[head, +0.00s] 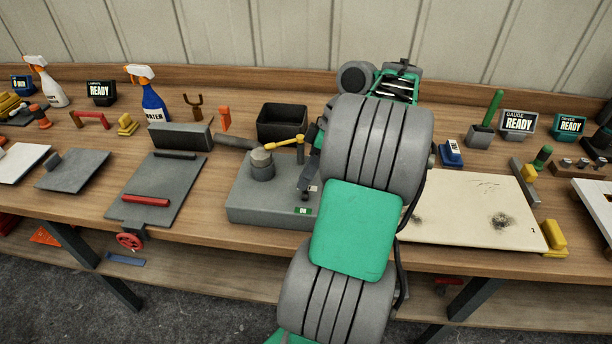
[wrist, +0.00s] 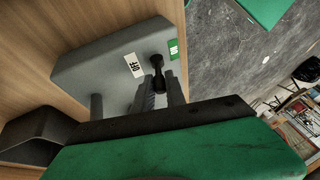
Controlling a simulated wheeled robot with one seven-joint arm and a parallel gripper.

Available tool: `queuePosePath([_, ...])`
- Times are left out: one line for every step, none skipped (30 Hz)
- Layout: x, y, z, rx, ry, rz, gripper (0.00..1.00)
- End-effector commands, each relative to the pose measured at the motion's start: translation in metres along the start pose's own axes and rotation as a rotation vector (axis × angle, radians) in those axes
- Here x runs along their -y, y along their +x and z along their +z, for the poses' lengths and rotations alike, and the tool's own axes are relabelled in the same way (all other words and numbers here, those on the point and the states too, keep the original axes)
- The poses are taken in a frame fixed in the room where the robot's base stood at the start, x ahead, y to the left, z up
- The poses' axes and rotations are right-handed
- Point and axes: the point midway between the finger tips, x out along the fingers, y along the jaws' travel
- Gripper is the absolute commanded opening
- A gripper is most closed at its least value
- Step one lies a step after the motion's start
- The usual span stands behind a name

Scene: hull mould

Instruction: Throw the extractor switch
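The extractor switch stands on a grey box (head: 250,205) on the bench, just left of my arm in the head view. In the wrist view the grey box (wrist: 100,75) has a white OFF label (wrist: 134,65) and a green ON label (wrist: 174,49). The switch's black lever (wrist: 157,62) stands between the labels. My gripper (wrist: 160,82) has one finger on each side of the lever. I cannot tell whether the fingers press on it. In the head view my gripper (head: 307,185) is a small dark shape over the box's right part, partly hidden by my arm.
A grey plate with a red bar (head: 146,200) lies to the left, and a cream board (head: 470,215) to the right. The bench is crowded.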

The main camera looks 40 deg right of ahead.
Motion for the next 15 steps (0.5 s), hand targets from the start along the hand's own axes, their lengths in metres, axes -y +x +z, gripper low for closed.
queuePosePath([0.0000, 0.0000, 0.0000, 0.000, 0.000, 0.000, 0.11])
queuePosePath([0.0000, 0.0000, 0.0000, 0.000, 0.000, 0.000, 0.09])
queuePosePath([0.0000, 0.0001, 0.0000, 0.000, 0.000, 0.000, 0.05])
queuePosePath([0.0000, 0.0000, 0.0000, 0.000, 0.000, 0.000, 0.03])
queuePosePath([0.0000, 0.0000, 0.0000, 0.000, 0.000, 0.000, 0.00])
queuePosePath([0.0000, 0.0000, 0.0001, 0.000, 0.000, 0.000, 0.00])
queuePosePath([0.0000, 0.0000, 0.0001, 0.000, 0.000, 0.000, 0.00])
queuePosePath([-0.0001, 0.0000, 0.0001, 0.000, 0.000, 0.000, 0.00])
queuePosePath([-0.0001, 0.0000, 0.0002, 0.000, 0.000, 0.000, 0.00])
queuePosePath([-0.0001, 0.0000, 0.0002, 0.000, 0.000, 0.000, 0.00])
queuePosePath([-0.0001, 0.0000, 0.0003, 0.000, 0.000, 0.000, 0.00])
queuePosePath([-0.0001, 0.0000, 0.0003, 0.000, 0.000, 0.000, 0.00])
queuePosePath([-0.0001, 0.0000, 0.0003, 0.000, 0.000, 0.000, 0.00])
queuePosePath([-0.0001, 0.0000, 0.0004, 0.000, 0.001, 0.000, 0.00])
queuePosePath([-0.0001, 0.0000, 0.0004, 0.000, 0.001, 0.000, 0.00])
